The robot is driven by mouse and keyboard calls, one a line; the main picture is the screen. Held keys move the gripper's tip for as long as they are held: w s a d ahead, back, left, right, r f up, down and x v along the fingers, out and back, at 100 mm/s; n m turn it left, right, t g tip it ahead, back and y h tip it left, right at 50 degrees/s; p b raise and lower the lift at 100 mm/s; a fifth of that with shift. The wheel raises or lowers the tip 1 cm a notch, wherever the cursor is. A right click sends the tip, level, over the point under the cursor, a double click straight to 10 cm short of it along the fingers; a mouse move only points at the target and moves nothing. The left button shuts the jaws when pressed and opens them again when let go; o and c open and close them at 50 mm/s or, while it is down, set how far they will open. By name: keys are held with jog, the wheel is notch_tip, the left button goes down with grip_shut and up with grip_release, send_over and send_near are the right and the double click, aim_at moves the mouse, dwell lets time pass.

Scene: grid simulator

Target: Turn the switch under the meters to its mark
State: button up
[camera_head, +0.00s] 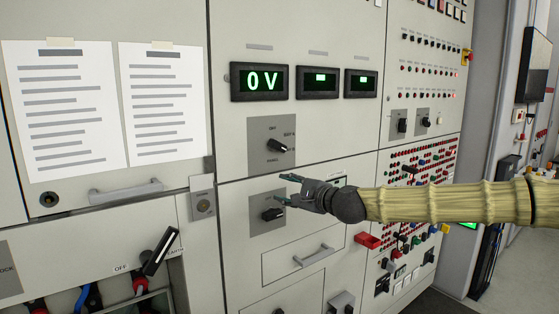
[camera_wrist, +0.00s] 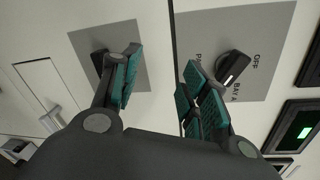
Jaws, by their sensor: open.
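The switch under the meters (camera_head: 279,146) is a black knob on a grey plate (camera_head: 258,158). Its pointer, with a pale mark, is turned to the right, near the label that looks like BAY A. It also shows in the wrist view (camera_wrist: 233,68), beside the right finger, with OFF and BAY A readable. My gripper (camera_head: 282,189) is open and empty in front of the panel, below that switch. In the wrist view my gripper (camera_wrist: 159,68) has its fingers spread between the two plates. I see no contact with the knob.
A second black switch (camera_head: 272,214) sits on the lower plate, just below my gripper; my left finger partly hides it in the wrist view. The meters (camera_head: 260,82) are above, the first reading 0 V. A drawer handle (camera_head: 314,256) and red box (camera_head: 367,240) stick out below.

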jog(key=m+t, duration=0.1)
jog(key=t, duration=0.1)
send_near(280, 147)
jog(key=shift+y, duration=0.3)
jog(key=p+x, duration=0.4)
jog(key=x, duration=0.6)
jog(key=shift+w+a+f, duration=0.1)
jog(key=shift+w+f, duration=0.05)
jog(key=shift+w, duration=0.3)
jog(key=c, duration=0.7)
